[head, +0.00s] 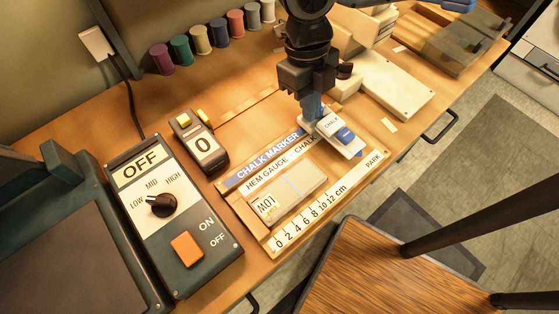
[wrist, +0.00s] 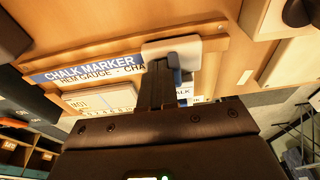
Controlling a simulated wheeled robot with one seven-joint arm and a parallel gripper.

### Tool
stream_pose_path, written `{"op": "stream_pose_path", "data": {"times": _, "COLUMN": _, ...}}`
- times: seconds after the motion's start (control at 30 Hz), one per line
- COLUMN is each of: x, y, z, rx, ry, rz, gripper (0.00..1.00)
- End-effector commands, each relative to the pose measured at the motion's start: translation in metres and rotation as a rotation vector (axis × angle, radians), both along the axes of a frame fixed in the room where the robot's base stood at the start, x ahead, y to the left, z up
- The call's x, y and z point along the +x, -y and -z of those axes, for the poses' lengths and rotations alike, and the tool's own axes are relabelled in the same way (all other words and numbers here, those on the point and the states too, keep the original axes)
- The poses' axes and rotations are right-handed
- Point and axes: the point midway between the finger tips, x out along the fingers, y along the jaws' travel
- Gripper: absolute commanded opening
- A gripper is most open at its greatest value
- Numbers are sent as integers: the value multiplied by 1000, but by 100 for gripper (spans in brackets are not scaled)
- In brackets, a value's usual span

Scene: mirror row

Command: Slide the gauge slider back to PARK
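The gauge board (head: 264,233) carries a blue "CHALK MARKER" strip and a 0 to 12 cm scale, with "PARK" lettering at its right end. The gauge slider (head: 331,123) is a white piece marked "CHALK" with a blue knob (head: 345,135). It sits at the right end of the board, its lower end close to the PARK lettering. My gripper (head: 313,112) reaches down at the slider's upper left, with its fingers together beside the knob. In the wrist view, the fingers (wrist: 157,82) cover part of the slider, whose white end (wrist: 172,47) shows beyond them. Contact cannot be told.
A grey plate (head: 292,185) lies on the board's left part. Left stand a counter block (head: 201,143) and a control box (head: 137,194) reading OFF, with a dial and orange switch. A pale box (head: 393,88) stands at the upper right. Thread spools line the back.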

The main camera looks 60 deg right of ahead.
Motion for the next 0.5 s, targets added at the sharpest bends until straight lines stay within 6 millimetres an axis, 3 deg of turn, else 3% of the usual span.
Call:
{"op": "stream_pose_path", "data": {"times": 0.27, "x": -6, "y": 18, "z": 0, "rx": -1, "ry": 1, "rz": 3, "gripper": 0}}
{"op": "stream_pose_path", "data": {"times": 0.5, "x": -5, "y": 16, "z": 0, "rx": 0, "ry": 0, "rz": 0, "gripper": 0}}
